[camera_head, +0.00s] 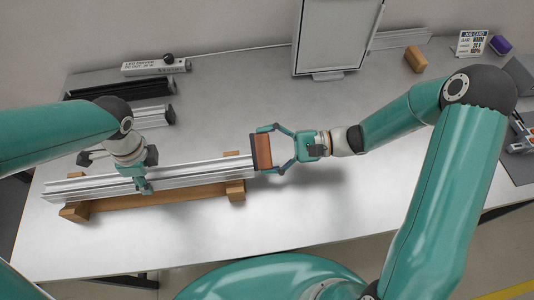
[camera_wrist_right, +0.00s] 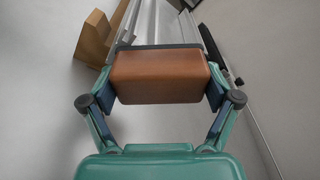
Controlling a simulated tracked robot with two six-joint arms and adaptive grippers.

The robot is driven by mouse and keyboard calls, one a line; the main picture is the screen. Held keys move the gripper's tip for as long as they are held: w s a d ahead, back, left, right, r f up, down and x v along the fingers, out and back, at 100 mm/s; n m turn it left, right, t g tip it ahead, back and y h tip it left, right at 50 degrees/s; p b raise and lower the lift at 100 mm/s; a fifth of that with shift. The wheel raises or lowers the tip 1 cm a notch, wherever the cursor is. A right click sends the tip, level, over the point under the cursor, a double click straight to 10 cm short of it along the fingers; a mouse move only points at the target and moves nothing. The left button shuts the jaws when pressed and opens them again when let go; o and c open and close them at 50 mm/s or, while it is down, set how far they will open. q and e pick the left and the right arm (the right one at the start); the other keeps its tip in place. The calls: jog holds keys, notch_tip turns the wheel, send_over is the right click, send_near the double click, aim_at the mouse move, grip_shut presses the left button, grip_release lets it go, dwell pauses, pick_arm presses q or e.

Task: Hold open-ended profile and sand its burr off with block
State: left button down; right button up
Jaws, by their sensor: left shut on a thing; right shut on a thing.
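The silver profile (camera_head: 200,171) lies across a wooden cradle (camera_head: 160,198) at the left of the table. My left gripper (camera_head: 143,184) is shut on the profile from above, left of its middle. My right gripper (camera_head: 276,149) is shut on a reddish-brown sanding block (camera_head: 263,152) with a dark face, at the profile's right end. In the right wrist view the block (camera_wrist_right: 160,77) sits between both fingers of the right gripper (camera_wrist_right: 160,100), and the profile (camera_wrist_right: 138,20) runs away behind it. The block hides the profile's end, so I cannot see the burr or tell whether they touch.
Behind lie a black profile (camera_head: 120,88), a shorter profile (camera_head: 155,115) and a labelled bar (camera_head: 155,66). A framed lightbox (camera_head: 335,38) stands at the back. A wooden block (camera_head: 415,59), a job card (camera_head: 471,43) and a purple item (camera_head: 501,45) are at the back right. The front right table is clear.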

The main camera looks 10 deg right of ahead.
jog(key=shift+s+a, duration=0.2)
jog(key=shift+s, duration=2.75)
jog(key=shift+s+d, duration=0.1)
jog(key=shift+d, duration=2.95)
jog(key=shift+s+d, duration=0.1)
jog(key=shift+d, duration=1.4)
jog(key=shift+a, duration=0.1)
